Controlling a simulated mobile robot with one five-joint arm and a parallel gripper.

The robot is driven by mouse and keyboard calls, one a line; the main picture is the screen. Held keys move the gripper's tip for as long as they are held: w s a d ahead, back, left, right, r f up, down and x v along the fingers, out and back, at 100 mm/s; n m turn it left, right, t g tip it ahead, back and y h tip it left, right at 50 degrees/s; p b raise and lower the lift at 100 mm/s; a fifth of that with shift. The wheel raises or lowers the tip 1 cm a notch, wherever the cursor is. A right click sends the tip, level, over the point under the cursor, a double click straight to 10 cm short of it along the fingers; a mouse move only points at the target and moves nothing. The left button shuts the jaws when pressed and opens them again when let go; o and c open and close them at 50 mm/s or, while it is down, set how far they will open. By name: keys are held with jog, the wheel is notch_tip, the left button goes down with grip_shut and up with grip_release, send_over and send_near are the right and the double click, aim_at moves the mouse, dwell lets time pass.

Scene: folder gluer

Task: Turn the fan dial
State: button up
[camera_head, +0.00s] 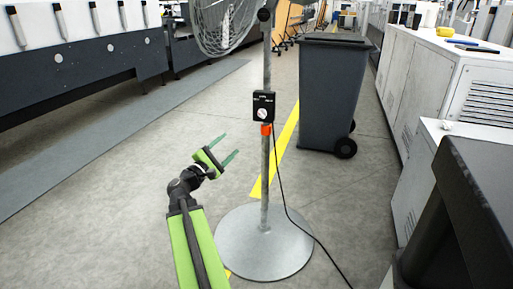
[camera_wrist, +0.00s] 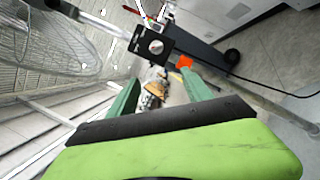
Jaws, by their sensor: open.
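The fan dial (camera_head: 262,113) is a small pale round knob on a black control box (camera_head: 263,98) fixed to the fan's grey pole. In the wrist view the dial (camera_wrist: 156,46) shows on the black box at the upper middle, beyond the fingertips. My gripper (camera_head: 229,149) is open and empty, with green fingers. It is left of the pole and lower than the box, apart from both. In the wrist view the two fingers (camera_wrist: 160,82) point towards the box and pole.
The fan's round base (camera_head: 262,243) stands on the floor, with a black cable running right. An orange clamp (camera_head: 266,129) sits below the box. A grey wheeled bin (camera_head: 330,95) stands behind right. White cabinets line the right; floor left of the pole is clear.

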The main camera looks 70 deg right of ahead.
jog(key=s+d+n+h, duration=0.1)
jog(key=s+d, duration=0.1)
jog(key=p, duration=0.4)
send_near(260, 116)
jog(key=x, duration=0.8)
jog(key=shift+d+r, duration=0.1)
jog(key=shift+d, duration=0.1)
